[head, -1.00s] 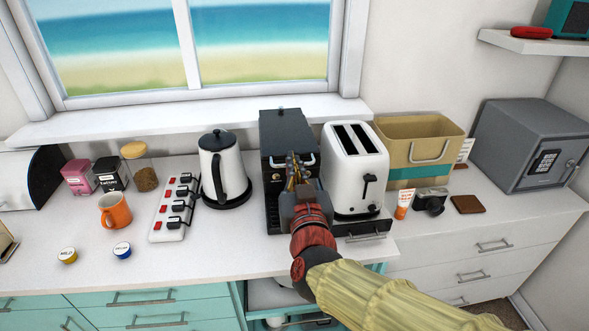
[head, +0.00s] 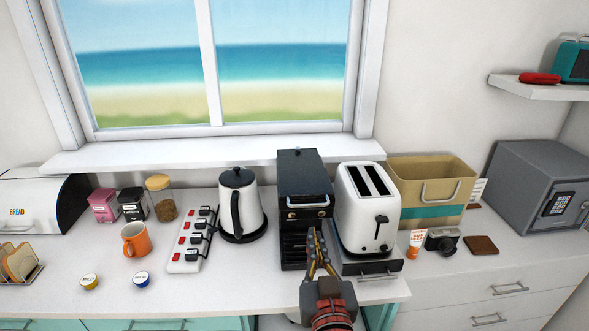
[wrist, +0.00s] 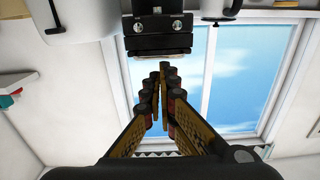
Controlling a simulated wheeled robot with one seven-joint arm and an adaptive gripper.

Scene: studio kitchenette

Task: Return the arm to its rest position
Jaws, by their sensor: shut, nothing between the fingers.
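My gripper (head: 318,262) is low in the middle of the head view, in front of the black coffee machine (head: 304,190) and left of the white toaster's front. Its yellow fingers are shut with nothing between them. In the wrist view my gripper (wrist: 160,75) points toward the window, and the black machine (wrist: 158,38) shows upside down beyond the fingertips. No contact with the machine can be made out. Most of my arm is below the head view's lower edge.
The white toaster (head: 366,215) stands right of the gripper. The kettle (head: 240,205), power strip (head: 192,242) and orange mug (head: 136,240) stand left. A tan basket (head: 430,180), camera (head: 442,239) and grey safe (head: 540,180) are right.

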